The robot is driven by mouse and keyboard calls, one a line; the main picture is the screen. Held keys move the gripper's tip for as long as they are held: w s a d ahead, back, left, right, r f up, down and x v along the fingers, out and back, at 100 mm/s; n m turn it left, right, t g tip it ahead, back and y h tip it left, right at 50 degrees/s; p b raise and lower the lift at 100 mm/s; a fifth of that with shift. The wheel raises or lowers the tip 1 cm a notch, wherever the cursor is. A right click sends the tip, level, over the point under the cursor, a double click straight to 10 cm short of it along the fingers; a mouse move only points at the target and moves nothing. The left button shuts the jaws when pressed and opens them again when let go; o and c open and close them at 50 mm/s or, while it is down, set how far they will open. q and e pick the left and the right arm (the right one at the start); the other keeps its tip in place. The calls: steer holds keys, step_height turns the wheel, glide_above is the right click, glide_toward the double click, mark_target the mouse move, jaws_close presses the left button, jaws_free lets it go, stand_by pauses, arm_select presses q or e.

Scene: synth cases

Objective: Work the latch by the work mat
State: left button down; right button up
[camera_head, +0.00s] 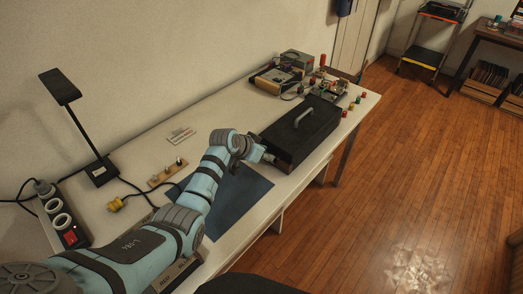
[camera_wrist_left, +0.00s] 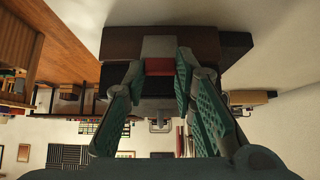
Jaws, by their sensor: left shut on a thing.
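A dark case (camera_head: 310,137) with a grey handle on its top lies on the bench beside the blue work mat (camera_head: 241,198); its lid looks closed. My left gripper (camera_head: 267,157) is at the end of the case that faces the mat. In the left wrist view, the fingers (camera_wrist_left: 160,72) are shut on a small red latch (camera_wrist_left: 159,66) below a grey plate on the case (camera_wrist_left: 119,42). In the head view my gripper hides the latch, so its exact position is hard to tell. My right gripper is out of view.
A power strip (camera_head: 61,218), a black lamp (camera_head: 100,171) and a wooden block with pegs (camera_head: 167,173) stand left of the mat. Instruments and several small colored parts (camera_head: 347,108) crowd the bench beyond the case. The bench's front edge runs close to the case.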

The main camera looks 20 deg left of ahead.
arm_select(q)
steer(key=shift+w+d+r+g+y, duration=0.2)
steer(key=shift+w+r+g+y, duration=0.15)
steer(key=shift+w+g, duration=0.35)
steer(key=shift+s, duration=0.1)
steer(key=c, duration=1.3)
jaws_free()
steer(key=v, duration=1.2)
steer(key=shift+w+d+r, duration=0.1)
steer(key=shift+w, duration=0.1)
